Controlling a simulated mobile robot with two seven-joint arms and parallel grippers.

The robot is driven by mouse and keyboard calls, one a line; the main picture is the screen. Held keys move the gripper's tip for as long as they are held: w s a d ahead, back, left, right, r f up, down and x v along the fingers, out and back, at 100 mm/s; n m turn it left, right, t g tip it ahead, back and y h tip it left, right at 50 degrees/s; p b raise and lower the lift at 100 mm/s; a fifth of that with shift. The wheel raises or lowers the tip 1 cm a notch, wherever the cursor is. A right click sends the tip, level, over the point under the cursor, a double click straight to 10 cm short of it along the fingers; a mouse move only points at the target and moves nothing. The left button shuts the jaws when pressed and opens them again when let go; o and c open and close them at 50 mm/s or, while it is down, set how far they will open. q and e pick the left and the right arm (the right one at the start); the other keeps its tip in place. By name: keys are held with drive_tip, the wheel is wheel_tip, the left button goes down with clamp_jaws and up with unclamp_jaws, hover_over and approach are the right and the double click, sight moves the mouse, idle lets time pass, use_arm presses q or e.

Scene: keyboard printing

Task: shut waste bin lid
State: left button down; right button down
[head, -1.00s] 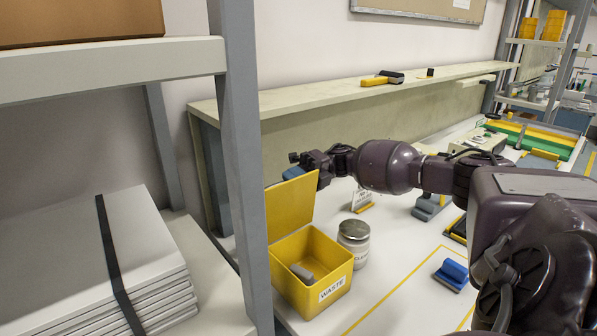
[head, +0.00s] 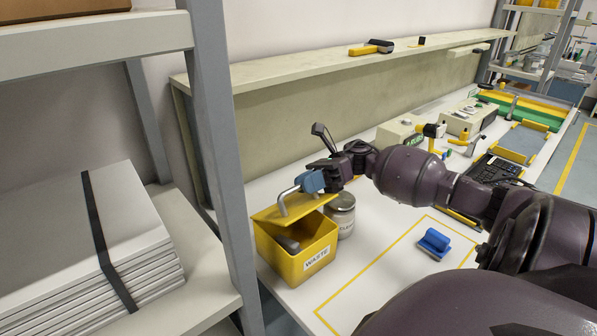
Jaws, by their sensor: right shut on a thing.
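The yellow waste bin (head: 302,262), labelled WASTE, stands on the white bench top. Its yellow lid (head: 285,210) is tilted low over the box, with a gap at the front. A grey object (head: 288,244) shows inside through the gap. A handle with a blue grip (head: 311,182) and a bent metal bracket rises from the lid. My right gripper (head: 324,178) is shut on this handle, above the lid's right side. Its fingertips are partly hidden by the handle. My left gripper is not in view.
A blue-handled tool (head: 434,243) lies inside a yellow outline on the bench. A grey shelf post (head: 217,150) stands left of the bin. A raised ledge (head: 300,72) runs behind.

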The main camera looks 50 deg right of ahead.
sight(316, 200)
drive_tip(key=shift+s+f+n+b, duration=0.45)
drive_tip(key=shift+s+f+n, duration=0.15)
drive_tip(key=shift+f+n, duration=0.2)
drive_tip(key=shift+s+a+f+n+b, duration=0.1)
drive_tip(key=shift+s+f+n+b, duration=0.6)
drive_tip(key=shift+n, duration=0.4)
drive_tip(key=shift+f+n, duration=0.25)
drive_tip(key=shift+n, duration=0.15)
drive_tip(key=c, duration=1.1)
unclamp_jaws()
drive_tip(key=shift+f, duration=0.1)
